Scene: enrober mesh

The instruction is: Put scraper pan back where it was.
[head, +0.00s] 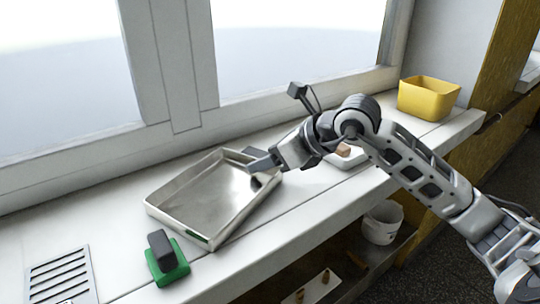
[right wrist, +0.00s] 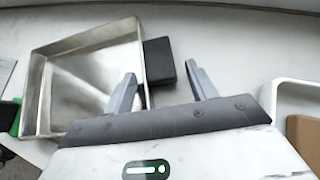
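The scraper pan, taken to be the shallow metal pan (head: 205,200), lies empty on the white sill below the window; it also shows in the right wrist view (right wrist: 92,85). A dark block (right wrist: 160,60) sits against the pan's right wall; I cannot tell whether it is attached. My right gripper (head: 262,160) is at the pan's far right end. In the right wrist view its two fingers (right wrist: 162,75) are spread, with the dark block showing between them and clear gaps on both sides. My left gripper is not in view.
A green piece (head: 168,272) with a dark block on top stands near the pan's front left. A slotted grate (head: 62,280) is at the left. A white tray (head: 350,160) with a brown block and a yellow bin (head: 428,98) are to the right. A white bucket (head: 382,222) stands below.

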